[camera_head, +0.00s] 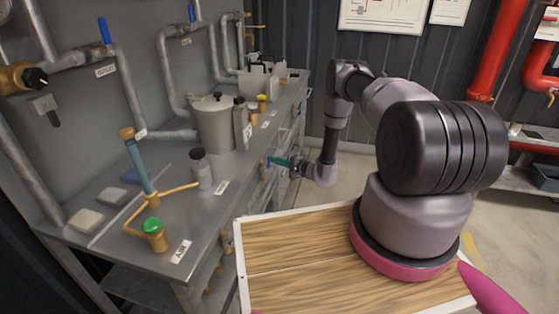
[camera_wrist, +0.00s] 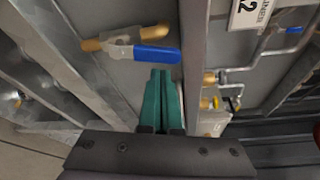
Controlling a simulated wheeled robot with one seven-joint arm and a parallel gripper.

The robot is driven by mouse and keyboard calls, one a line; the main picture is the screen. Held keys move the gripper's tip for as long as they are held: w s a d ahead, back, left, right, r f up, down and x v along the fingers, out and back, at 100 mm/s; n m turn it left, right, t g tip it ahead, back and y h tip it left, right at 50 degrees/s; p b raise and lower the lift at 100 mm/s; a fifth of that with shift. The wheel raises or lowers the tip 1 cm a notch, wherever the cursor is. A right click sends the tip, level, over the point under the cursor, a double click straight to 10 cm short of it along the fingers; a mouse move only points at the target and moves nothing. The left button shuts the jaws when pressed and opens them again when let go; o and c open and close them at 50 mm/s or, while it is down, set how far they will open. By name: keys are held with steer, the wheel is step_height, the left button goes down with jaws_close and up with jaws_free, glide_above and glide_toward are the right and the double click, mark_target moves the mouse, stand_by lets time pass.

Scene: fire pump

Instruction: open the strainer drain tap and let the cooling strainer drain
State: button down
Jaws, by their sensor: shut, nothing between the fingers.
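A brass tap (camera_wrist: 125,40) with a blue lever (camera_wrist: 157,54) shows on a grey panel in the wrist view. The lever lies roughly sideways there, nearly along the tap body. My gripper (camera_wrist: 161,72) has teal fingers, shut and empty, with their tips just below the lever; I cannot tell whether they touch it. In the head view my gripper (camera_head: 272,161) is at the front side of the grey bench, beside a small blue lever (camera_head: 268,162). No flowing water is visible.
A label (camera_wrist: 250,12) ending in 2, and further brass fittings (camera_wrist: 207,102), are to the right in the wrist view. Floor shows beyond the bench.

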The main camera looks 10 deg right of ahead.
steer(key=shift+s+a+r, duration=0.1)
steer(key=shift+s+a, duration=0.05)
steer(key=shift+s, duration=0.15)
steer(key=shift+s+a+r+n+t+y, duration=0.15)
steer(key=shift+s+n, duration=0.15)
steer(key=shift+n, duration=0.25)
steer(key=shift+s+a+r+n+t+y, duration=0.15)
steer(key=shift+s+n, duration=0.15)
steer(key=shift+n, duration=0.25)
